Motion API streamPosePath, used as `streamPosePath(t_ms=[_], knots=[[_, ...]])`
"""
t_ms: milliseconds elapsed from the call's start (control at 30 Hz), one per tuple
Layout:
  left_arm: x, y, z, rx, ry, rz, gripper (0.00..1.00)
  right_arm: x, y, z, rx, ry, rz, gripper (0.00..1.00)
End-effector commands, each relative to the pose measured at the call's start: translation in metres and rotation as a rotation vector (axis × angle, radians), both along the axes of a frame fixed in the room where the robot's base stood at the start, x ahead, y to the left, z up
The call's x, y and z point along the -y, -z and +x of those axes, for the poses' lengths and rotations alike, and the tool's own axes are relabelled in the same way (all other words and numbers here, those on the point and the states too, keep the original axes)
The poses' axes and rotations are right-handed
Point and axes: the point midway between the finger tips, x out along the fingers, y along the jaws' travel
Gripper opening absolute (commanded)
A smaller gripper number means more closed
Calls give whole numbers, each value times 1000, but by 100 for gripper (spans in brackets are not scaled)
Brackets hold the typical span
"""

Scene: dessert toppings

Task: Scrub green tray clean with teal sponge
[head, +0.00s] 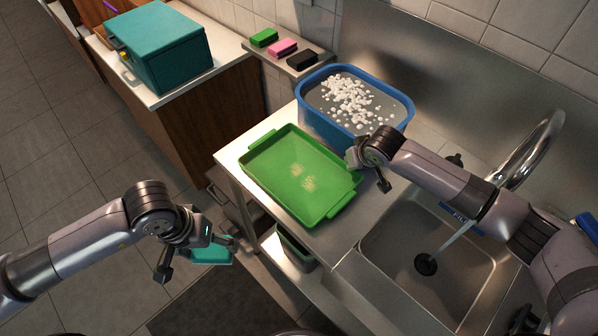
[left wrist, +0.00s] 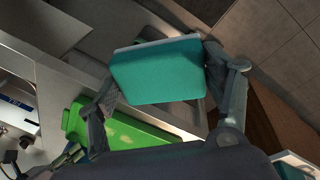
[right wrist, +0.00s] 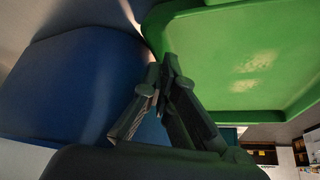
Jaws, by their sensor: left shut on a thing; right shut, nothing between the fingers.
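The green tray (head: 270,190) lies on the metal counter left of the sink. Two pale, grainy stains (head: 307,184) show near its middle; the stains (right wrist: 250,75) also show in the right wrist view. My left gripper (head: 222,245) is shut on the teal sponge (head: 209,256), held in front of and left of the tray, apart from it. The sponge (left wrist: 158,72) fills the space between the fingers in the left wrist view. My right gripper (right wrist: 170,62) is shut and empty at the tray's right edge; I cannot tell whether it touches the rim.
A blue tub (head: 312,117) of water with white foam stands behind the tray. The sink (head: 400,225), with water running from the faucet (head: 540,150), is at right. Green, pink and black sponges (head: 283,47) lie on a back shelf. A teal box (head: 165,50) stands at back left.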

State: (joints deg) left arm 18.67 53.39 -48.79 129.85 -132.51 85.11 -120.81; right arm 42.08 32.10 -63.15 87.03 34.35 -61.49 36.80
Motion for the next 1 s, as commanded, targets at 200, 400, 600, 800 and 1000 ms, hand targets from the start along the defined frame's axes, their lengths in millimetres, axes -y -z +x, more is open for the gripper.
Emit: streamPosePath(t_ms=[200,400,600,800,1000], knots=[[0,2,0,0,0,0,51,0,5,0,0,0,1,0],[0,2,0,0,0,0,51,0,6,0,0,0,1,0],[0,-10,0,0,0,0,51,0,-6,0,0,0,1,0],[0,-27,0,0,0,0,51,0,-22,0,-1,0,1,0],[0,-43,0,0,0,0,51,0,-38,0,-1,0,1,0]])
